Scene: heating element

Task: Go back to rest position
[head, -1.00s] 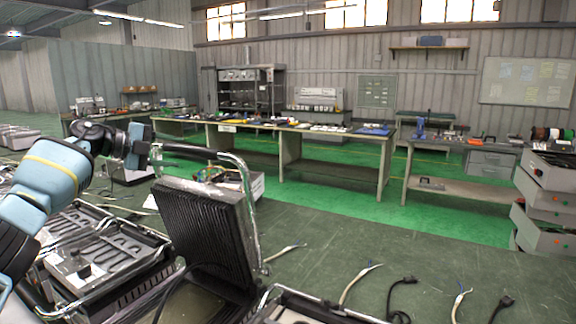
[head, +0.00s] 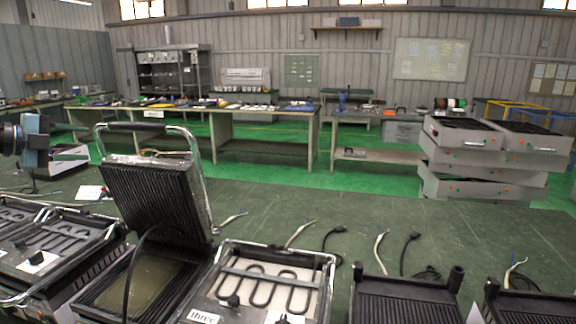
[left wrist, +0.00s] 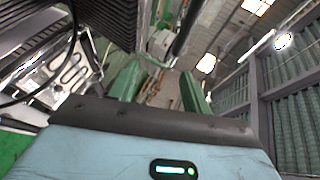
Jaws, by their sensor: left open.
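My left gripper (head: 38,145) is at the left edge of the head view, to the left of the open contact grill and clear of its handle. In the left wrist view its two green fingers (left wrist: 162,88) stand apart with nothing clasped between them. The grill's ribbed lid (head: 157,195) is raised, with its black handle (head: 136,127) at the top. The ribbed lid also shows at the upper left of the left wrist view (left wrist: 105,20). My right gripper is in neither view.
A unit marked "three" with a bare heating element (head: 262,287) stands right of the open grill. More such units (head: 45,245) stand to its left. Ribbed plates (head: 405,302) and loose cables (head: 378,248) lie to the right. Grey housings (head: 480,160) are stacked farther back. Workbenches line the wall.

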